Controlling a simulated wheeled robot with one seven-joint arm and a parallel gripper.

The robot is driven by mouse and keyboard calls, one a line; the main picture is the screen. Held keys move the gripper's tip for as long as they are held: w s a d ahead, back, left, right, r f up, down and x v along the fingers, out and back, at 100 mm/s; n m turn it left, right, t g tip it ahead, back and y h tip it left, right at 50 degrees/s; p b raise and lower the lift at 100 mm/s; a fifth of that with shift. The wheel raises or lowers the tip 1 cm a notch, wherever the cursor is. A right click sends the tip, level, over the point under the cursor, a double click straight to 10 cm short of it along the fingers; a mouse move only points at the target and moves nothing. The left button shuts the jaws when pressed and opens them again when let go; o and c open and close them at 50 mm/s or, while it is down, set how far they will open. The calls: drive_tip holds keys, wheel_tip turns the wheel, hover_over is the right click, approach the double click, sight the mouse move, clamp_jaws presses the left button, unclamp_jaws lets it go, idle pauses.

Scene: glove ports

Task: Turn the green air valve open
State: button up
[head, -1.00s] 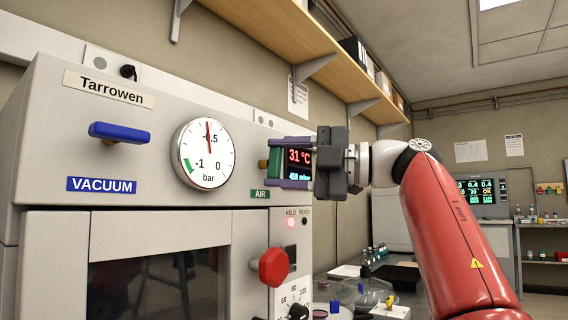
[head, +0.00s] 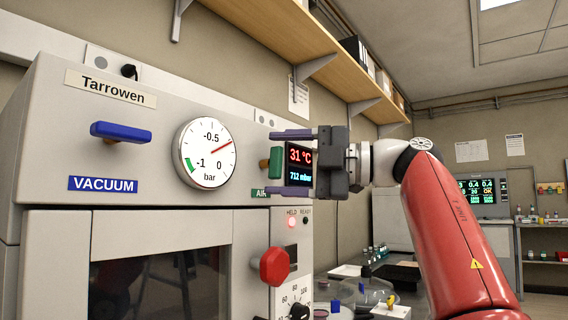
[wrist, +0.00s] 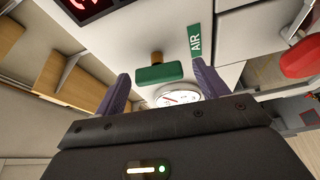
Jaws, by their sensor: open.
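The green air valve handle (head: 276,162) is on the front panel beside the AIR label (head: 260,194). It stands upright in the head view. In the wrist view the green handle (wrist: 160,73) is a bar on a brass stem, between my fingers with gaps on both sides. My gripper (head: 270,163) is open, with one finger above the handle and one below it. The round gauge (head: 206,153) has its red needle between -0.5 and 0. The display (head: 299,166) reads 31 °C and 712 mbar.
The blue vacuum handle (head: 120,132) lies level at the left. A red knob (head: 274,267) sticks out below the valve, above a black dial (head: 298,312). A wooden shelf (head: 290,50) runs overhead. The bench at the right holds glassware and small items.

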drive_tip(key=v, duration=0.7)
drive_tip(key=shift+d, duration=0.4)
drive_tip(key=shift+s+f, duration=0.1)
